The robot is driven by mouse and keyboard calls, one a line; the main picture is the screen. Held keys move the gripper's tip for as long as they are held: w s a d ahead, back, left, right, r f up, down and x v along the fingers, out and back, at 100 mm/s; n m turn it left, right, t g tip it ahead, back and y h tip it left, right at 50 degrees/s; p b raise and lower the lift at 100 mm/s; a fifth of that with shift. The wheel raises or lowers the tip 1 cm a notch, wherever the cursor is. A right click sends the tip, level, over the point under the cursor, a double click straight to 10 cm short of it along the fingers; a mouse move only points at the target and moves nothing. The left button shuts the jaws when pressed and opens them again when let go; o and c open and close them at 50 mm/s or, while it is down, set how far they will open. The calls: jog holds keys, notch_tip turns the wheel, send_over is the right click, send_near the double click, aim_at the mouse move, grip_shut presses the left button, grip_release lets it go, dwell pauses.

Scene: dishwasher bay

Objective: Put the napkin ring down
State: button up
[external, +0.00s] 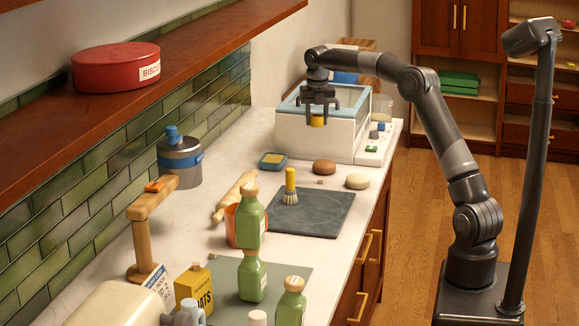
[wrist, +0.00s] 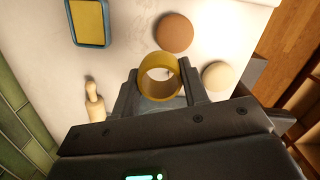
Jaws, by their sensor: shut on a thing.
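The napkin ring (external: 317,122) is a short yellow band. In the wrist view the napkin ring (wrist: 158,97) sits between the two fingers, with its hole facing the camera. My gripper (external: 318,115) is shut on it and points down. The ring hangs in the air, clear of the counter (external: 225,185), and shows in front of the white glass-lidded box (external: 300,141) in the external view. The wrist view also shows my gripper (wrist: 159,76) with a finger on each side of the ring.
A blue dish with a yellow inside (external: 273,160), a brown round thing (external: 324,167) and a pale one (external: 357,181) lie on the counter near the box. A dark board (external: 318,218) with a brush (external: 290,188) lies nearer. Bottles and a rolling pin crowd the front left.

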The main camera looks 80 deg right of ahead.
notch_tip(320, 180, down, 5)
send_over(282, 175)
jog(key=f, duration=0.7)
jog(key=shift+s+a+f, duration=0.1)
jog(key=shift+s+a, duration=0.1)
jog(key=shift+a, duration=0.05)
jog(key=shift+f, duration=1.95)
jog(key=shift+f, duration=0.1)
jog(key=o, duration=0.9)
jog(key=shift+o, duration=0.2)
